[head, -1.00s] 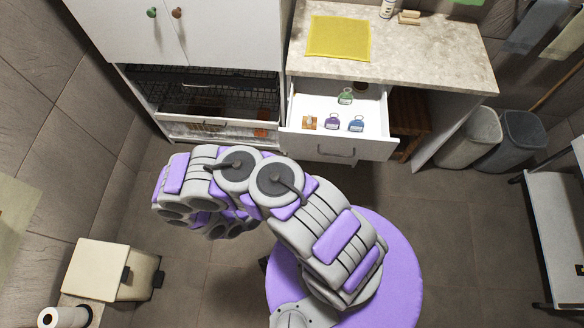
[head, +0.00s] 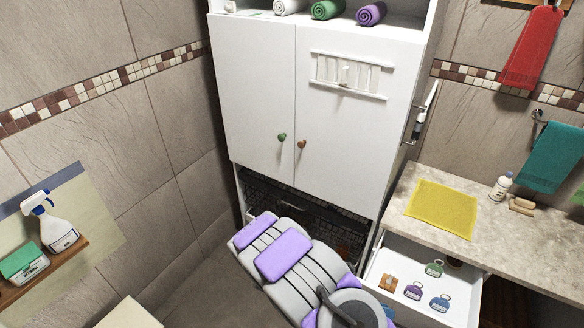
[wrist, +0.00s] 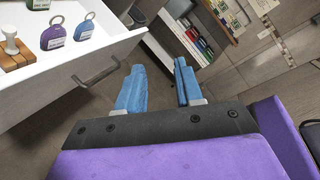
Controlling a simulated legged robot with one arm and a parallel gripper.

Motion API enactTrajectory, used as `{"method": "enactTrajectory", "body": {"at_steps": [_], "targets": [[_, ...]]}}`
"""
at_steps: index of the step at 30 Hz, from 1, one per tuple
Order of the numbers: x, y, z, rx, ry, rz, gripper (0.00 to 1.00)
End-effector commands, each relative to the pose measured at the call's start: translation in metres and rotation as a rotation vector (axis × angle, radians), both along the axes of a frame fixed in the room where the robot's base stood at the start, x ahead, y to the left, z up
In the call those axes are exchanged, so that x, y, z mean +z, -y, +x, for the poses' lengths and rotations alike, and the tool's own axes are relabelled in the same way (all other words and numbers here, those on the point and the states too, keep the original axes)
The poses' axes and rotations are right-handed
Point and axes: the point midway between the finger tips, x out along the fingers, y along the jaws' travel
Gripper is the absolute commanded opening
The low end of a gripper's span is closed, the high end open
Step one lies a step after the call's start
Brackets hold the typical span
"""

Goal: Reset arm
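My gripper (wrist: 158,90) shows in the wrist view with its two blue fingers apart and nothing between them. It is beside the open drawer (wrist: 105,22), to the right of its handle (wrist: 97,73) in the picture and apart from it. The open drawer (head: 376,276) holds a green tag (head: 434,268), a purple tag (head: 413,291), a blue tag (head: 440,303) and a small wooden item (head: 388,283).
A tall white cabinet (head: 252,90) with closed doors stands at the centre, with a wire basket (head: 270,195) below. A counter (head: 400,205) with a yellow cloth (head: 442,208) is on the right. A wall shelf (head: 50,262) with a spray bottle (head: 55,225) is at left.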

Motion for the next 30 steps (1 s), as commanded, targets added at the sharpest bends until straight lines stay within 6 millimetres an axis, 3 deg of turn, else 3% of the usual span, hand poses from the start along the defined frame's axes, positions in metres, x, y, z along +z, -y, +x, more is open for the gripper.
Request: {"method": "enactTrajectory", "body": {"at_steps": [3,12,20,30], "targets": [[0.031,0.006,-0.006,-0.119,0.161,0.017,0.36],[0.094,0.012,-0.037,-0.424,0.529,0.049,0.36],[0.136,0.006,-0.07,-0.7,0.817,0.08,0.36],[0.178,-0.016,-0.114,-1.077,1.139,0.128,0.36]]}}
